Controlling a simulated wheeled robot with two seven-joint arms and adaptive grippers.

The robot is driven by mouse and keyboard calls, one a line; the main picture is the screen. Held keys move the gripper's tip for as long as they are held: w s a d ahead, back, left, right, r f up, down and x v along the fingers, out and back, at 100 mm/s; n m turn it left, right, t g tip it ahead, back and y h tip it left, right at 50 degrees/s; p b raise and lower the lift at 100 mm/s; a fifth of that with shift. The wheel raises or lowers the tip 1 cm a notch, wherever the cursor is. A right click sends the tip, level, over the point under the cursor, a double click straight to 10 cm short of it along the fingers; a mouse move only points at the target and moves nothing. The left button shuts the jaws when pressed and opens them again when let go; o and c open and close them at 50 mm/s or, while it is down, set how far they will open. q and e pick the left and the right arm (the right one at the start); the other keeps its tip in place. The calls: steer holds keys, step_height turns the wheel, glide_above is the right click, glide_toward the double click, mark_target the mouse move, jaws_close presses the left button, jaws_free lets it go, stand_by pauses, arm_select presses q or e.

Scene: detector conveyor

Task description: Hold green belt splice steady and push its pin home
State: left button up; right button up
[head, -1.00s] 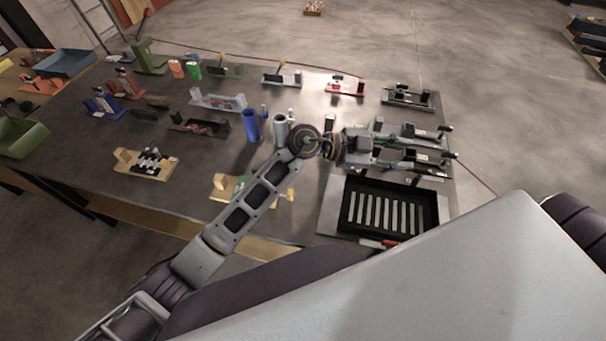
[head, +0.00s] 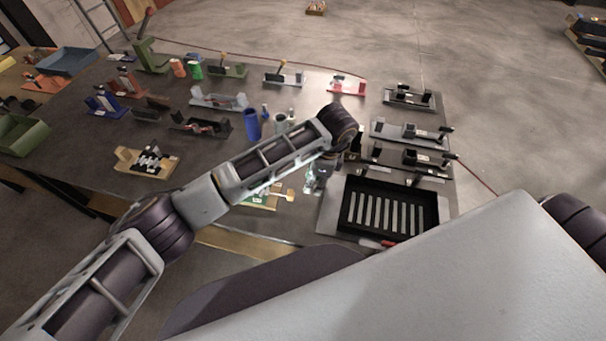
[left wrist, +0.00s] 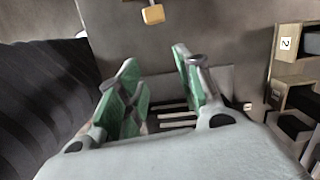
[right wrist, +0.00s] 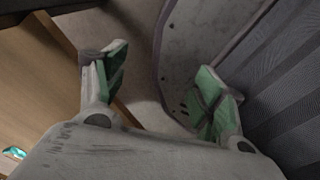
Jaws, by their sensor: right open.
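A low wooden fixture with a green part (head: 262,199) and a yellow-tipped handle lies at the table's front edge, partly behind my left arm. I cannot tell for sure that this green part is the belt splice, and no pin can be made out. My left gripper (head: 314,180) is just right of this fixture, near the black slatted tray. In the left wrist view, the left gripper (left wrist: 156,58) is open with nothing between its green pads. In the right wrist view, the right gripper (right wrist: 165,78) is open and empty; it does not show in the head view.
The black slatted tray (head: 348,206) sits at the table's front right. Several grey and black fixtures (head: 408,131) stand behind it. A blue cup (head: 252,124) and a wooden rack (head: 147,162) stand left of my arm. Bare table (head: 85,160) shows at the left.

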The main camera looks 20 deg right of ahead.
arm_select(q)
steer(key=shift+w+a+r+n+t+y, duration=0.3)
steer(key=shift+w+a+y, duration=0.15)
steer(key=shift+w+a, duration=0.2)
steer(key=shift+w+a+r+n+t+y, duration=0.2)
steer(key=shift+w+a+r+n+y, duration=0.1)
steer(key=shift+w+a+y, duration=0.3)
steer(key=shift+s, duration=0.1)
